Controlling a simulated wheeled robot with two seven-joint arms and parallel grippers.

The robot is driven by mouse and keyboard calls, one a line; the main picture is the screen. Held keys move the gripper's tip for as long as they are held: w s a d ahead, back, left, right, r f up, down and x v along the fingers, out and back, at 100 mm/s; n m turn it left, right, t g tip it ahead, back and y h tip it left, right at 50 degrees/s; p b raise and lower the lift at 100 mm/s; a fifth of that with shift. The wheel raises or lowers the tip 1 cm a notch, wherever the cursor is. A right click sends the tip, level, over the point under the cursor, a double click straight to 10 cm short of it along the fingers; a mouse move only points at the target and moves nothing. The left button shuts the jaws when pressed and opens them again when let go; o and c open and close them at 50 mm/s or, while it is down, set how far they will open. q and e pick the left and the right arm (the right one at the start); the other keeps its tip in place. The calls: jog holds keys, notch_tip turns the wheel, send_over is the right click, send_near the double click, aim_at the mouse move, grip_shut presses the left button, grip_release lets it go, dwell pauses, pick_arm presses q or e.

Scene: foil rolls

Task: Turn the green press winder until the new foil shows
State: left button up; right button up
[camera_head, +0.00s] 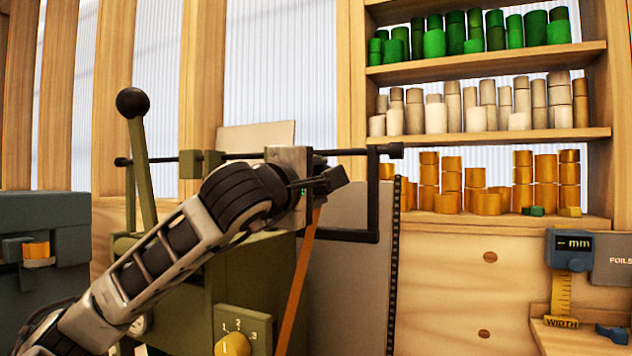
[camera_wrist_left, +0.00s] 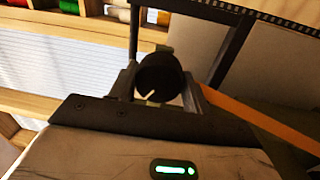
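The green press (camera_head: 190,285) stands behind my left arm, with a lever topped by a black ball (camera_head: 132,102) tilted at its left. My left gripper (camera_head: 322,187) is at the press's right end, below the dark horizontal bar (camera_head: 240,155). In the left wrist view its two fingers flank a round black winder knob (camera_wrist_left: 160,76) with a white mark, and appear closed on it. An orange-copper foil strip (camera_head: 298,285) hangs down from beside the gripper; it also shows in the wrist view (camera_wrist_left: 260,120). My right gripper is not in view.
A black rectangular frame (camera_head: 373,205) hangs from the bar, just right of the gripper. Shelves (camera_head: 490,140) at the right hold green, pale and gold foil rolls. A yellow numbered dial (camera_head: 233,345) is low on the press. A width gauge (camera_head: 568,252) is at the lower right.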

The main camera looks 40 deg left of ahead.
pick_arm(q)
jog(key=o, duration=0.4)
jog(key=shift+s, duration=0.15)
jog(key=b+v, duration=0.3)
jog(key=v, duration=1.2)
jog(key=shift+s+d, duration=0.1)
jog(key=shift+s, duration=0.25)
